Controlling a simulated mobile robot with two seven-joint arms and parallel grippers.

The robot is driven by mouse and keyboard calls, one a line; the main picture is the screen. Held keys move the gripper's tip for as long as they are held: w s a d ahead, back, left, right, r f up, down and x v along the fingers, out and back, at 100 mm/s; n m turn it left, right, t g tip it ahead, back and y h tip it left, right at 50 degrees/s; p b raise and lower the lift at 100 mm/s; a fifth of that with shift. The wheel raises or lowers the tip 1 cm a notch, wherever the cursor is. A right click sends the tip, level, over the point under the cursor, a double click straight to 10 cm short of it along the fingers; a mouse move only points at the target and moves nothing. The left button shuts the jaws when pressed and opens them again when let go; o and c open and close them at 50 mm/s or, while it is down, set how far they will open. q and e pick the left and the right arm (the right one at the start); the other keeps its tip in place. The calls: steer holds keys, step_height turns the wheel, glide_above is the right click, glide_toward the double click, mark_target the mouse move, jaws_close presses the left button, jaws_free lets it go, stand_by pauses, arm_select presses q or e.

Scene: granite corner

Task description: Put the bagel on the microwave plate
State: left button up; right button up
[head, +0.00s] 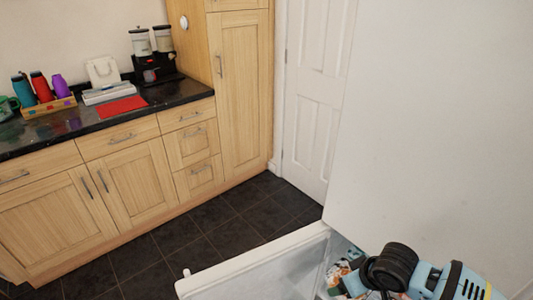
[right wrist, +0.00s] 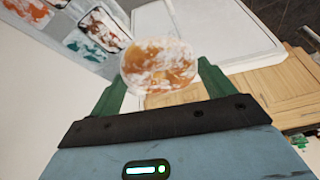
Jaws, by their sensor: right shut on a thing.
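The bagel (right wrist: 160,66) looks like a rounded orange-brown piece with white frosty patches in the right wrist view. My right gripper (right wrist: 160,82) is shut on it, with a green finger on each side. In the head view my right arm comes in at the bottom right, and its fingers and the bagel cannot be made out there. My left gripper is not in view. No microwave or microwave plate can be made out in either view.
A white open door or drawer (head: 255,262) juts out below the tall white appliance (head: 430,130). Frosty packs (right wrist: 85,32) with orange and teal contents lie close to my right gripper. The dark counter (head: 75,122) holds a coffee machine (head: 155,65) and bottles. The tiled floor (head: 190,235) is clear.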

steer(key=w+r+m, duration=0.3)
steer(key=r, duration=0.8)
step_height(320, 180, up, 7)
steer(key=m+h+b, duration=0.1)
steer(key=m+h, duration=0.1)
glide_above(346, 273)
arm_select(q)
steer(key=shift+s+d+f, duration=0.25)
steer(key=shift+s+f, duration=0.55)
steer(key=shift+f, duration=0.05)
arm_select(e)
steer(key=shift+s+d, duration=0.1)
steer(key=shift+d, duration=0.2)
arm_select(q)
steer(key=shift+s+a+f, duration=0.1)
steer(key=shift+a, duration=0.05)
arm_select(e)
steer(key=shift+f, duration=0.1)
